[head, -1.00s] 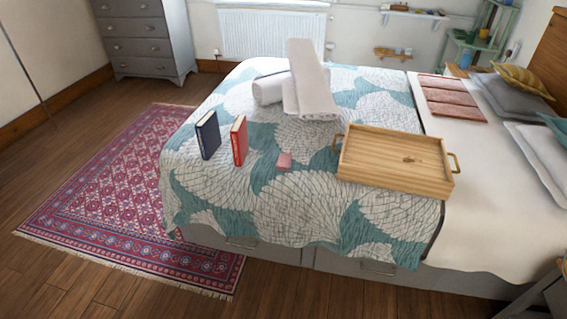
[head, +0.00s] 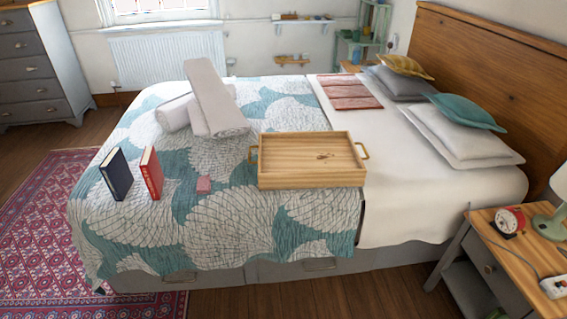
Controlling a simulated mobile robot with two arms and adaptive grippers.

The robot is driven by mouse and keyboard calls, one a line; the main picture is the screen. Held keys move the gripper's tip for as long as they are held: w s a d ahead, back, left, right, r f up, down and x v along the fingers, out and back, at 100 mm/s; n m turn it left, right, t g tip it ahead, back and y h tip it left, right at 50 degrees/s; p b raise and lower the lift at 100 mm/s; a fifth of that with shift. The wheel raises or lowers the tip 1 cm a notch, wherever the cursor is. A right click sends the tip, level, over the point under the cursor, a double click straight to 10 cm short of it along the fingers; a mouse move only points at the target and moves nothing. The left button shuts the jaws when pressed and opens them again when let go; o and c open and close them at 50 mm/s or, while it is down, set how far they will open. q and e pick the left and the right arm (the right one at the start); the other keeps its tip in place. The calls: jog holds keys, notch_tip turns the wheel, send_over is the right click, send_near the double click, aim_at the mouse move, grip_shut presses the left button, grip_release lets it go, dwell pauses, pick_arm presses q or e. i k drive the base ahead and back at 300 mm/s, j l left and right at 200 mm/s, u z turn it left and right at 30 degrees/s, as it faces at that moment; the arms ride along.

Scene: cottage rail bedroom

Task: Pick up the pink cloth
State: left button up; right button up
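A larger dusty-pink folded cloth (head: 349,92) with ridged bands lies flat on the white sheet near the pillows, behind the tray. Neither of my grippers shows in the head view, and nothing touches either pink thing.
A wooden tray (head: 312,184) with handles sits right of the small pink piece. A red book (head: 152,174) and a dark blue book (head: 116,174) stand upright to its left. Rolled and folded white towels (head: 212,100) lie behind. A nightstand (head: 488,219) stands front right.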

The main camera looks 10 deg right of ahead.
aim_at(204, 183)
jog(key=i+j, duration=0.1)
jog(key=i, duration=1.4)
jog(key=j+u, duration=0.05)
jog(key=j, duration=0.05)
